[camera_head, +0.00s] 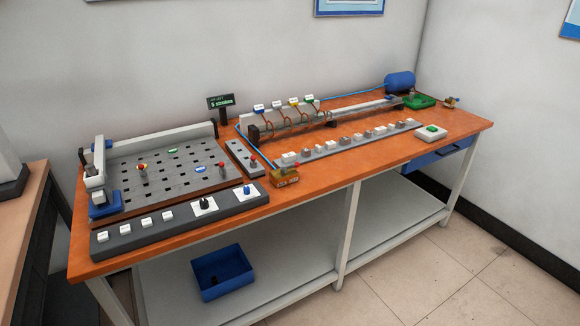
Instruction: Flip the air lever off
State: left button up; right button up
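No air lever is labelled legibly in the head view. A small brass-coloured valve block (285,177) with a red part on top sits at the table's front edge, near the middle. A thin blue line (258,152) runs close to it. A similar small brass-coloured block (451,102) sits at the far right end of the table. The lever position on either block is too small to tell. Neither of my grippers is in view.
The orange table (330,185) holds a perforated plate (165,180), a dark switch panel (150,230), a coil unit (290,119), a blue tank (400,82) and a white box with a green button (431,133). A blue bin (222,272) stands on the lower shelf.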

aim_at(296, 164)
jog(key=i+l, duration=0.15)
jog(key=i, duration=0.3)
jog(key=i+l+z, duration=0.1)
jog(key=i, duration=0.3)
